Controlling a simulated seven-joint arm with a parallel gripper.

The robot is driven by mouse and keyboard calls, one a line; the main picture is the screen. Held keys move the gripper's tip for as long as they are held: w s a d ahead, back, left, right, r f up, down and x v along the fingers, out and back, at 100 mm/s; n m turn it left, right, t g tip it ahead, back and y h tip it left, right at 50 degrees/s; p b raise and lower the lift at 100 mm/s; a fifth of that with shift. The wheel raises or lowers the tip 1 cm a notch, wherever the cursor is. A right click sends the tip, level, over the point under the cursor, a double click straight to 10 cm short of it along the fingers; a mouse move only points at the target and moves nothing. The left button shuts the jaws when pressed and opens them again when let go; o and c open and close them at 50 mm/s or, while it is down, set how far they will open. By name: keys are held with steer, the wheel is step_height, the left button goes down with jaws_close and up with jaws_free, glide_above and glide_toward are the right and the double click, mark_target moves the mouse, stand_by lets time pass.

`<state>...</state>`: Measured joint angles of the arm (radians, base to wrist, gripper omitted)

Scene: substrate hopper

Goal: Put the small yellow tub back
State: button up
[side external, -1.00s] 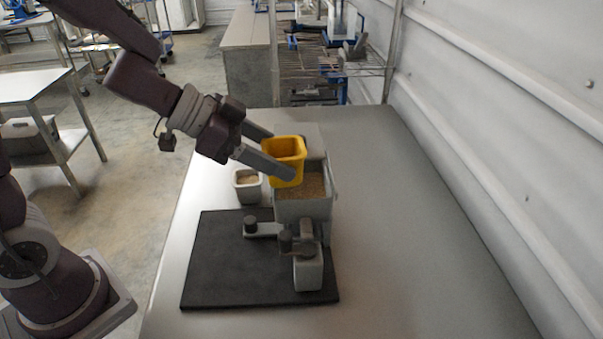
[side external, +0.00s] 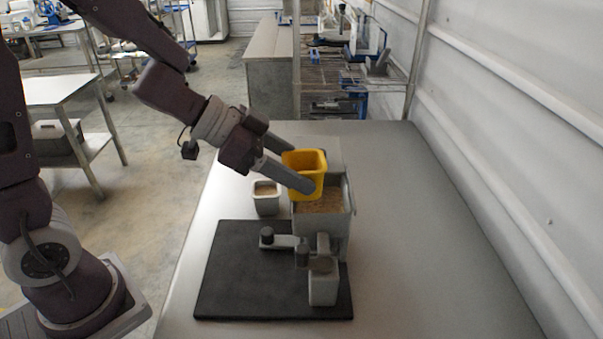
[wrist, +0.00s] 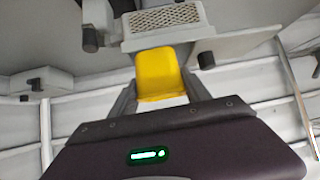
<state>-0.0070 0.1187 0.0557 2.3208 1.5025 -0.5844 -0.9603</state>
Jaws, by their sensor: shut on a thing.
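The small yellow tub (side external: 308,164) is held between the two fingers of my gripper (side external: 303,169) in the side view. It is off the table, at the far left part of the grey hopper (side external: 322,222), which holds brown grainy substrate (side external: 322,202). The tub overlaps the hopper's rim in the picture; I cannot tell whether they touch. In the wrist view the yellow tub (wrist: 160,74) sits between my fingers, with the hopper (wrist: 165,40) beyond it. What is inside the tub cannot be made out.
A small pale tub (side external: 266,203) with brown contents stands left of the hopper. A black mat (side external: 250,290) lies in front, with a grey block (side external: 322,287) and dark knobs near the hopper. The table's right side is clear up to the wall.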

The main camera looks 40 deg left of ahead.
step_height(320, 180, up, 5)
steer(key=shift+f, duration=0.1)
steer(key=s+a+m, duration=0.1)
steer(key=s+a, duration=0.1)
steer(key=a, duration=2.3)
steer(key=shift+g+h, duration=0.3)
steer(key=shift+h, duration=0.1)
steer(key=f, duration=2.2)
steer(key=shift+w+d, duration=0.25)
steer(key=shift+w, duration=0.05)
steer(key=shift+f, duration=0.2)
steer(key=o, duration=1.2)
